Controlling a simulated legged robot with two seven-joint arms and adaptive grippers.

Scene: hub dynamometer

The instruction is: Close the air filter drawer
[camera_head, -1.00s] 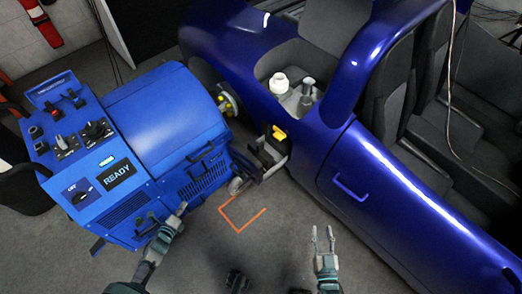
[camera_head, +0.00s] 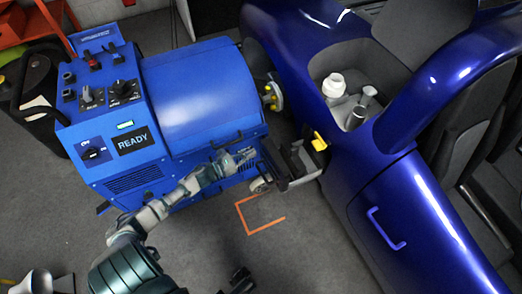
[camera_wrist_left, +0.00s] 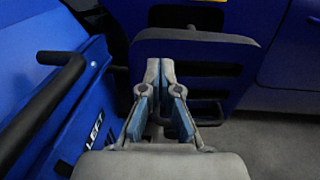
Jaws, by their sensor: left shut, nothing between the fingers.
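The air filter drawer appears to be the open dark tray with a pale rim (camera_head: 303,181), low between the blue machine (camera_head: 205,105) and the blue car (camera_head: 400,185). I cannot tell which of them it is fixed to. In the left wrist view a dark slotted panel (camera_wrist_left: 195,47), probably the drawer, lies straight ahead of the fingers. My left gripper (camera_head: 246,157) is shut and empty in front of the machine's right side, left of the tray. Its fingertips (camera_wrist_left: 160,68) meet in the wrist view; contact with the panel cannot be told.
A black bar handle (camera_wrist_left: 45,105) on a blue panel marked LEFT is close on the left of the wrist view. A yellow part (camera_head: 319,141) sits above the tray at the car. Grey floor with an orange corner mark (camera_head: 262,227) is clear below.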

